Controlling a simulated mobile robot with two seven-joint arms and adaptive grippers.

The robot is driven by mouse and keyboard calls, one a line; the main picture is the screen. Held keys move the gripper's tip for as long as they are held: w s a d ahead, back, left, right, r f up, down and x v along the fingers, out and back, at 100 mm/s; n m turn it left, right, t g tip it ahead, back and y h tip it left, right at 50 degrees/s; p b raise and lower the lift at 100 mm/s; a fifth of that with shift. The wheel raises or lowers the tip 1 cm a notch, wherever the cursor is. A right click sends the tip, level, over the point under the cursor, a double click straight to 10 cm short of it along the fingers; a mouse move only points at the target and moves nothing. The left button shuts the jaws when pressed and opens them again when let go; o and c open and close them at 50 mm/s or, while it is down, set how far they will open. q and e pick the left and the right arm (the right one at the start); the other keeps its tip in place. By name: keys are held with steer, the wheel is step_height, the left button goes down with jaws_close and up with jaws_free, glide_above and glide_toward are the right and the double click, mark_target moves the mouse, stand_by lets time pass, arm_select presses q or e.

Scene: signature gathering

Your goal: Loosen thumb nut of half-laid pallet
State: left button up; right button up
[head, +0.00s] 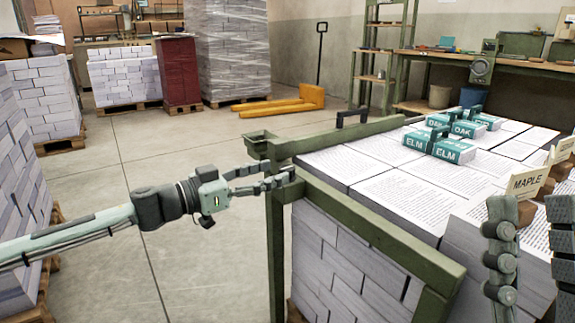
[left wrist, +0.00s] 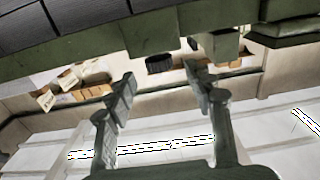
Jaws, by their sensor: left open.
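The half-laid pallet holds wide stacks of printed sheets (head: 400,205) inside a green frame (head: 385,225). My left gripper (head: 285,178) is at the frame's near-left corner post, fingers pointing right. In the left wrist view its two fingers (left wrist: 158,92) are apart with nothing between them. A small dark ribbed round piece, probably the thumb nut (left wrist: 158,64), shows beyond the fingertips under the green frame bar (left wrist: 150,35). I cannot tell whether the fingers touch anything. The nut cannot be made out in the head view. My right gripper (head: 533,215) is at the right edge, fingers up and apart.
Teal ELM and OAK blocks (head: 455,151) sit on the sheets. A MAPLE card (head: 527,183) stands in a wooden holder beside my right gripper. A green tray (head: 261,137) juts from the frame corner.

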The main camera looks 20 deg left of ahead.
mark_target(287, 168)
arm_select(q)
steer(key=shift+p+x, duration=0.3)
steer(key=shift+x, duration=2.2)
arm_select(e)
steer(key=shift+w+a+f+g, duration=0.2)
steer(key=shift+w+f+g, duration=0.05)
steer(key=shift+w+g, duration=0.15)
steer(key=shift+w+a+f+g, duration=0.2)
steer(key=shift+w+g, duration=0.2)
arm_select(q)
steer(key=shift+c, duration=0.3)
